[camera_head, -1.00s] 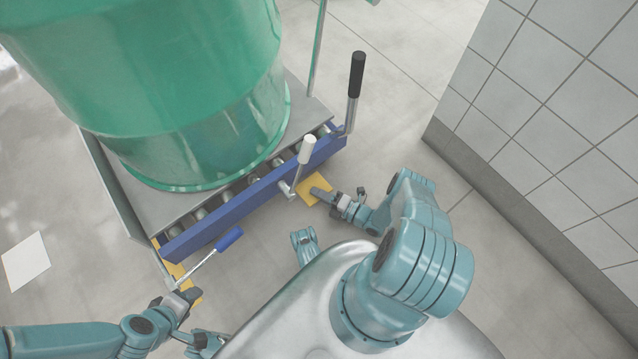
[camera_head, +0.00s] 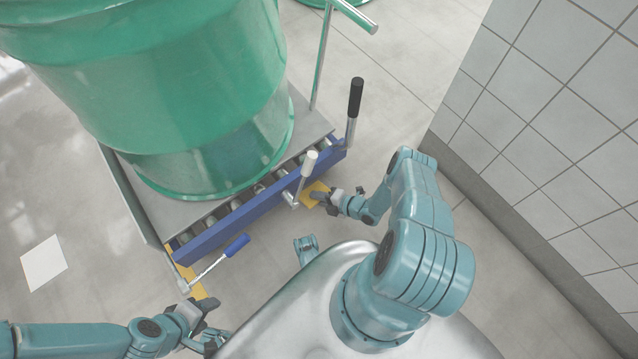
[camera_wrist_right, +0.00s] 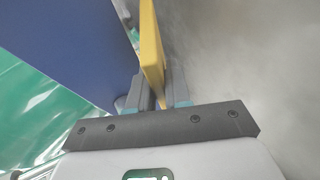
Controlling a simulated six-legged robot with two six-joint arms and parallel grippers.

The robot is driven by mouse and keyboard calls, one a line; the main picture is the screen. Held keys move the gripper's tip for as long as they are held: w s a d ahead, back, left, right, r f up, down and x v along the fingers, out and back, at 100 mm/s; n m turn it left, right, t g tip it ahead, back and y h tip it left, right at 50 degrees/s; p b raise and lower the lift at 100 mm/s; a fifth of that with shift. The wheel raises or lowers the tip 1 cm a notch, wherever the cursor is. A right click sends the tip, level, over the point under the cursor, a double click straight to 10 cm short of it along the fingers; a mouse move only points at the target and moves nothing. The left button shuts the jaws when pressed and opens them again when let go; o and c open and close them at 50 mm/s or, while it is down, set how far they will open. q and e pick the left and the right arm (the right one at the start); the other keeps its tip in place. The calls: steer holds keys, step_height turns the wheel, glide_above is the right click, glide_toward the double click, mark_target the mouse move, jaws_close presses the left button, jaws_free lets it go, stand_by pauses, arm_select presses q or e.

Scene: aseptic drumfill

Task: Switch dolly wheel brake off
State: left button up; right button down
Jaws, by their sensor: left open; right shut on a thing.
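The dolly (camera_head: 160,215) has a blue front beam (camera_head: 230,222) with a yellow brake pedal (camera_head: 313,188) low at its right end. My right gripper (camera_head: 318,197) is shut on this pedal. In the right wrist view, the yellow plate (camera_wrist_right: 151,50) stands edge-on between the fingers (camera_wrist_right: 157,92), beside the blue beam. A second yellow pedal (camera_head: 198,290) is at the beam's left end, partly hidden by a lever. My left gripper (camera_head: 208,305) is open and empty near that pedal, on its front side. The wheels are hidden.
A green drum (camera_head: 190,100) stands on the dolly. Levers with blue (camera_head: 237,245), white (camera_head: 309,163) and black (camera_head: 356,97) grips stick out at the front. A tiled wall (camera_head: 560,130) rises at the right. A white sheet (camera_head: 43,263) lies on the floor at left.

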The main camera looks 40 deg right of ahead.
steer(key=shift+w+r, duration=0.1)
steer(key=c, duration=1.2)
jaws_free()
steer(key=shift+o, duration=0.2)
steer(key=p+v, duration=0.4)
steer(key=v, duration=1.2)
steer(key=shift+r+p, duration=0.2)
steer(key=shift+p, duration=0.15)
